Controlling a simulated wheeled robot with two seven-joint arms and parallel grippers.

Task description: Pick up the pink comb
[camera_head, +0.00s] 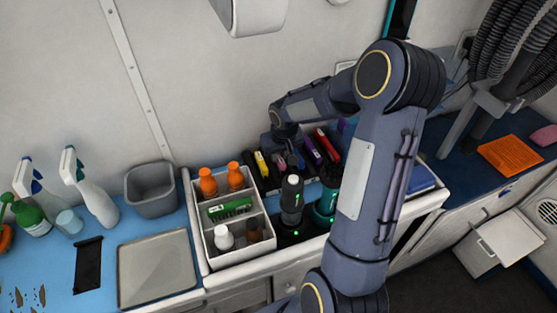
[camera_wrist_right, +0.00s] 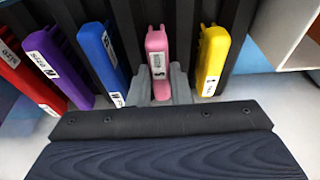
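The pink comb (camera_wrist_right: 158,58) stands upright in a dark slotted rack, between a blue comb (camera_wrist_right: 101,55) and a yellow comb (camera_wrist_right: 212,60) in the right wrist view. My right gripper (camera_wrist_right: 161,84) has one grey finger on each side of the pink comb's lower part, and both fingers appear to press against it. In the head view my right gripper (camera_head: 281,152) reaches down over the rack, and the pink comb (camera_head: 280,163) is mostly hidden beneath it. My left gripper is not in view.
A purple comb (camera_wrist_right: 58,65) and a red comb (camera_wrist_right: 22,80) stand further left in the wrist view. In the head view, a white divided caddy (camera_head: 203,236) with bottles stands left of the rack. Black clippers (camera_head: 291,200) stand in front of the rack.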

